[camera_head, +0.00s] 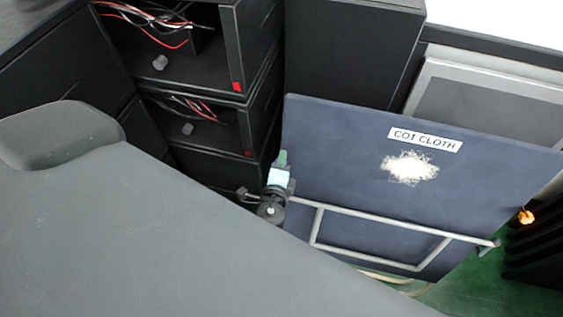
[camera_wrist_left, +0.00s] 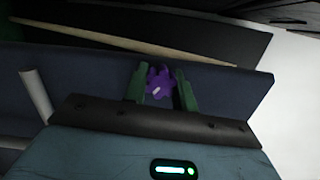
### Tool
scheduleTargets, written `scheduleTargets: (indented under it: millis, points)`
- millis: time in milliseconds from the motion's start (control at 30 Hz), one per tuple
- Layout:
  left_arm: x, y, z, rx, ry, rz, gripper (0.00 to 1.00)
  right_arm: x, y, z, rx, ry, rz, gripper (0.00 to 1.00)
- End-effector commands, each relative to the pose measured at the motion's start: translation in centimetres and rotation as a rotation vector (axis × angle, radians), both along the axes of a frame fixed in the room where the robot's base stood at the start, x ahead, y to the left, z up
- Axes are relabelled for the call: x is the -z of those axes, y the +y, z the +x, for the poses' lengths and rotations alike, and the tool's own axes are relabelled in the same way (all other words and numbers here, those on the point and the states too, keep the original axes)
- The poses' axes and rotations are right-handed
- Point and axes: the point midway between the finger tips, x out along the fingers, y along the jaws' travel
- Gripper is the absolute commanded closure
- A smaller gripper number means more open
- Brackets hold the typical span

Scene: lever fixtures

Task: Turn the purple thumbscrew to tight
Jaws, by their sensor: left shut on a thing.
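The purple thumbscrew (camera_wrist_left: 160,80) shows in the left wrist view as a lobed knob with a small pale mark on its lower left part. The two green fingers of my left gripper (camera_wrist_left: 160,88) stand on either side of it and are shut on it. In the head view my left gripper (camera_head: 281,160) is small, at the left edge of the dark blue panel (camera_head: 340,150). The thumbscrew is hidden there. I cannot make out any tight marking. My right gripper is in neither view.
Black open boxes with wires (camera_head: 190,70) stand at the upper left, close to my left gripper. Green floor (camera_head: 475,295) shows at the lower right.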

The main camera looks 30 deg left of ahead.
Motion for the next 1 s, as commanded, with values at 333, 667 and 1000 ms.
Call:
scheduleTargets:
  millis: [333,667,1000]
  points:
    - [0.01,0.18,0.00,0.066,0.080,0.314,0.96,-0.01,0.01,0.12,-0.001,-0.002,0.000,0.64]
    - [-0.02,0.21,0.01,0.128,0.155,0.602,0.96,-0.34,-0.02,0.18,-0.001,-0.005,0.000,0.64]
    - [0.00,0.22,0.00,0.177,0.211,0.820,0.96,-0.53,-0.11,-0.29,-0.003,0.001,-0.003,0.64]
